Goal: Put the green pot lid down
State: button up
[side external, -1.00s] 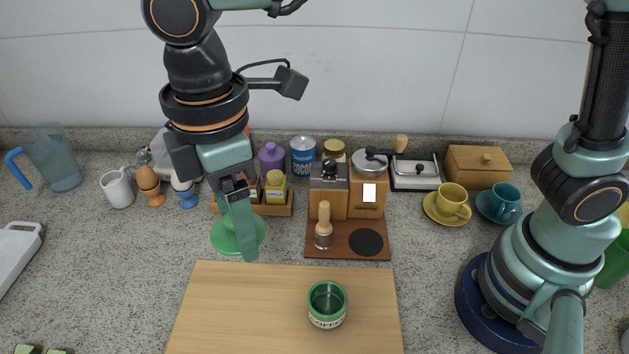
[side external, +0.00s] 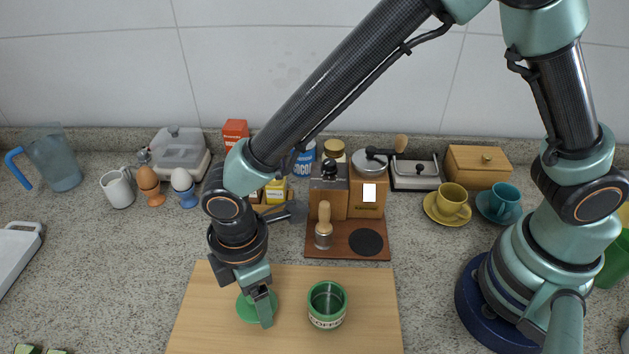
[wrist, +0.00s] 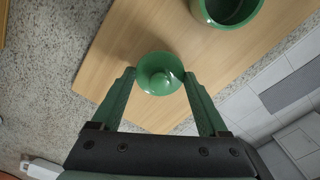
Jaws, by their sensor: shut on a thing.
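The green pot lid (side external: 247,309) is a round disc with a knob, over the left part of the wooden board (side external: 365,335). In the wrist view the lid (wrist: 160,72) sits between my two fingertips, its knob facing the camera. My gripper (side external: 262,300) is shut on the lid, with one finger on each side of its rim. I cannot tell whether the lid touches the board. An open green pot with a white lettered band (side external: 327,305) stands on the board to the right of the lid; it also shows in the wrist view (wrist: 228,8).
Behind the board stand a coffee grinder (side external: 367,195) and a tamper (side external: 323,225) on a brown base. A yellow cup (side external: 452,200) and a teal cup (side external: 503,202) stand at the right. Egg cups and a white mug (side external: 118,188) are at the left. The board's front is clear.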

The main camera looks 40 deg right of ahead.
jog(key=shift+f, duration=1.2)
jog(key=shift+f, duration=0.15)
jog(key=o, duration=1.2)
jog(key=shift+o, duration=0.2)
notch_tip(320, 180, up, 12)
jog(key=shift+r, duration=0.1)
jog(key=w+d+r+m+t+y, duration=0.1)
jog(key=w+d+r+m, duration=0.4)
jog(key=d, duration=0.4)
jog(key=s+d+r+m+t, duration=0.2)
jog(key=d+m, duration=0.3)
jog(key=d, duration=0.6)
jog(key=s+d+r+m+t+h, duration=0.1)
jog(key=d+r+m, duration=0.3)
jog(key=d, duration=0.7)
jog(key=shift+s+d+m+t, duration=0.25)
jog(key=shift+s+m+t, duration=0.1)
jog(key=shift+m+t, duration=0.5)
